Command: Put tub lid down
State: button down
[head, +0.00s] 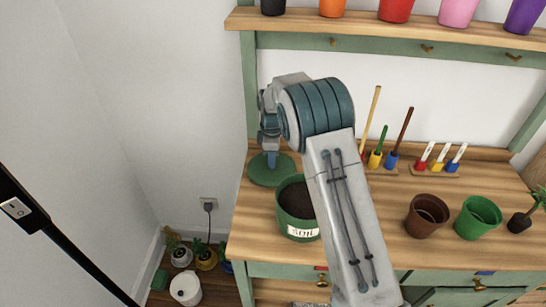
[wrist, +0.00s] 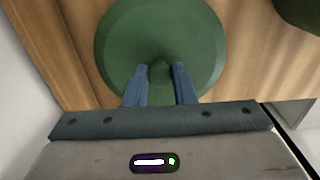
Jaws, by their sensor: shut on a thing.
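The green tub lid (head: 262,172) is at the left end of the wooden workbench, beside the soil tub, at or very near the bench top. In the wrist view the round lid (wrist: 160,30) fills the upper middle, with its handle between my fingers. My gripper (head: 271,150) is shut on that handle; it also shows in the wrist view (wrist: 160,88). I cannot tell whether the lid's underside touches the bench. The green tub labelled SOIL (head: 298,229) stands open with dark soil inside, just right of the lid and partly hidden by my arm.
A brown pot (head: 426,215) and a green pot (head: 478,217) stand to the right on the workbench (head: 370,215). Hand tools (head: 376,158) stand in a rack at the back. A shelf (head: 390,27) with colored pots is above. A wall is close on the left.

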jog(key=shift+f, duration=0.2)
jog(key=c, duration=1.2)
grip_release()
jog(key=shift+d, duration=0.1)
notch_tip(320, 180, up, 12)
jog(key=shift+r, duration=0.2)
